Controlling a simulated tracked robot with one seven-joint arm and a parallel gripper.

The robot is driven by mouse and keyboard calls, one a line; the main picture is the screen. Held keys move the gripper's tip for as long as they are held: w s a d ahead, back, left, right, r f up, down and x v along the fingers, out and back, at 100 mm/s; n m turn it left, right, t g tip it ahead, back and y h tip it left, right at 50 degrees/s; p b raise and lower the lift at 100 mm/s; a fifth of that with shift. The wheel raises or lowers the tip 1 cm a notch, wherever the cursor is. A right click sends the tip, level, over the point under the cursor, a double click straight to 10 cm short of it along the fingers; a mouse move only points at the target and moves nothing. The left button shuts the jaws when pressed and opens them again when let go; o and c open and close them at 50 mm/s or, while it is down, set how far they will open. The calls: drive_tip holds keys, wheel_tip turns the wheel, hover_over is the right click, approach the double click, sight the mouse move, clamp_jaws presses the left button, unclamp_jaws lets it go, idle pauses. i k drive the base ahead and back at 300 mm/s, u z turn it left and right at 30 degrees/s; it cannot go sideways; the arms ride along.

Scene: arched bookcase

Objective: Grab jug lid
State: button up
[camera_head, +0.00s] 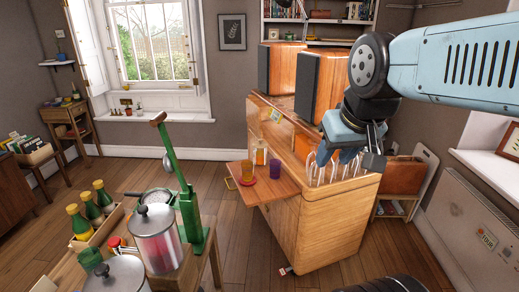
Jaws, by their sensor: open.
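Two metal lids with dark knobs sit at the lower left. I cannot tell which is the jug lid of the task. My gripper (348,158) is open, reaching in from the right and pointing down. In the picture it overlaps the right end of the wooden cabinet, far right of both lids. I see nothing held between its fingers.
A green lever press (190,205) stands close beside the canister. A crate of bottles (98,232) is to its left. The cabinet (325,225) has a fold-out shelf (262,190) with two cups, white upright rods (322,172) and speakers (320,85). Floor shows between table and cabinet.

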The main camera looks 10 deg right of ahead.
sight(260, 144)
drive_tip(key=z, duration=0.45)
drive_tip(key=i, duration=1.5)
drive_tip(key=u, duration=0.35)
